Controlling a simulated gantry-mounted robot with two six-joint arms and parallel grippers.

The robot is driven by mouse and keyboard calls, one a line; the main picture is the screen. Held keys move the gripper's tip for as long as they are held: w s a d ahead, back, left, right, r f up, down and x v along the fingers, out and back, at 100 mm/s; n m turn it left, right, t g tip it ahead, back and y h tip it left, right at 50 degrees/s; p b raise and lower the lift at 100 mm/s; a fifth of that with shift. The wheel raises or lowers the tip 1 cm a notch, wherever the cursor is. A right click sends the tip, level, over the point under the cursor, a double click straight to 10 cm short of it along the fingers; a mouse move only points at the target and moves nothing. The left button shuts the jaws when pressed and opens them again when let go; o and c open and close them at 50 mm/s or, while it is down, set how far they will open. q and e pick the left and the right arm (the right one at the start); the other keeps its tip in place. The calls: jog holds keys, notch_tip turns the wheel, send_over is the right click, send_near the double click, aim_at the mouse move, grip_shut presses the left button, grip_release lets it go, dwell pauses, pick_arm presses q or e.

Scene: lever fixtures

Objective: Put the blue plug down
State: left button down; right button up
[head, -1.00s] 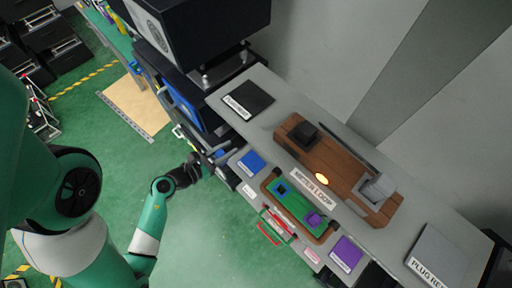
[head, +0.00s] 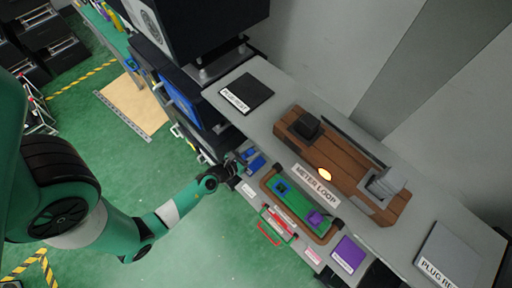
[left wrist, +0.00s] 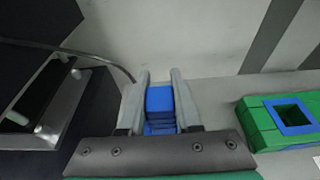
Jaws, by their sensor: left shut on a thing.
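My left gripper (head: 241,161) is at the shelf's near edge, beside the blue pad (head: 257,164). It is shut on the blue plug (left wrist: 159,101), which shows between the two grey fingers in the left wrist view. In the head view the plug (head: 249,153) is a small blue spot by the fingertips, partly hidden. I cannot tell whether it touches the pad or the shelf. The green fixture (head: 300,206) has an empty blue-rimmed square socket (left wrist: 294,116) and a purple plug (head: 317,218) at its other end. My right gripper is not in view.
The wooden meter loop fixture (head: 340,167) with a lit orange lamp stands behind the green one. A purple pad (head: 348,254) lies to the right, and a black pad (head: 247,92) lies at the back left. A red handle (head: 270,235) sticks out in front.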

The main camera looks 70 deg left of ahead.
pick_arm(q)
jog(key=shift+s+f, duration=0.1)
jog(key=shift+f, duration=0.55)
jog(key=shift+r, duration=0.2)
jog(key=shift+f, duration=0.1)
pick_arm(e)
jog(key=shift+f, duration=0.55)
pick_arm(q)
jog(key=c, duration=0.6)
grip_release()
